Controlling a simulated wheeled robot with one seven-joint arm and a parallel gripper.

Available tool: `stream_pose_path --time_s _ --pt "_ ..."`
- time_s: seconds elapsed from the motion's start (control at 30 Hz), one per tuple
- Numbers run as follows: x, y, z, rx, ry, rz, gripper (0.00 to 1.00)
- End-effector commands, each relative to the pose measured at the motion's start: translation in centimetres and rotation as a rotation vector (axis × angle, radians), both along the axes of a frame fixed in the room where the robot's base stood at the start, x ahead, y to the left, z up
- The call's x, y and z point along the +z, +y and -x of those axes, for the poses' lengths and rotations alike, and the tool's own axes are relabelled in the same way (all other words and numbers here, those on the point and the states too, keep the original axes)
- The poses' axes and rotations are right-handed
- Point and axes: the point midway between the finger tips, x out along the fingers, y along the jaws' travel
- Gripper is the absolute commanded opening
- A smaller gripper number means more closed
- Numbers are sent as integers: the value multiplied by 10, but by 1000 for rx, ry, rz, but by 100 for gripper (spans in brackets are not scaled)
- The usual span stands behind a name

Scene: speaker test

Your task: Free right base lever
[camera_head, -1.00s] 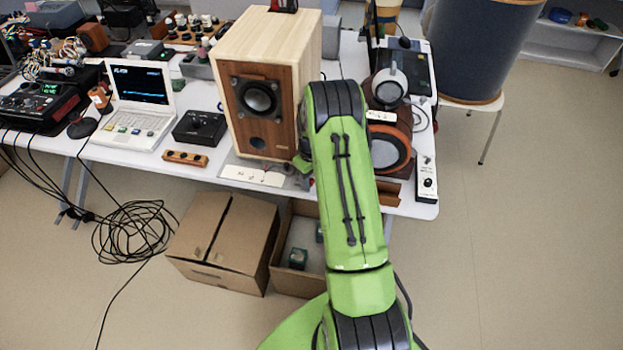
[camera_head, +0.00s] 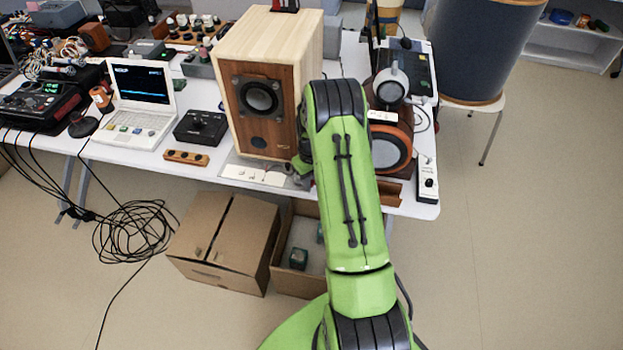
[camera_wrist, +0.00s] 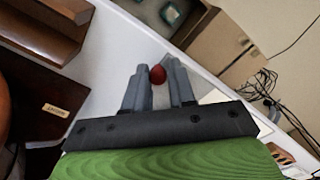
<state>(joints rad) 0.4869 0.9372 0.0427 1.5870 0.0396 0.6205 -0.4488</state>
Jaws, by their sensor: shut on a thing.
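The wooden speaker (camera_head: 290,50) stands upright on a thin grey base plate (camera_head: 228,172) with white labels, near the table's front edge. My gripper (camera_wrist: 158,84) is shut on a red knob (camera_wrist: 157,74) at its fingertips in the wrist view; only the knob's round end shows, so I cannot tell the lever's position. In the head view my green arm hides the gripper and the right end of the base, by the speaker's lower right corner.
Right of my arm are an orange-rimmed round driver (camera_head: 390,150), headphones (camera_head: 390,84) and a white strip with a black knob (camera_head: 428,185). A black box (camera_head: 200,128) and a laptop (camera_head: 140,105) stand left. Cardboard boxes (camera_head: 225,240) sit below on the floor.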

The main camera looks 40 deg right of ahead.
Motion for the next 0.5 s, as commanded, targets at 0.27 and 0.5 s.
stream_pose_path --time_s 0.27,0.5 --pt "2 4 4 -249 -8 13 0" --pt "2 14 7 -477 -11 13 0"
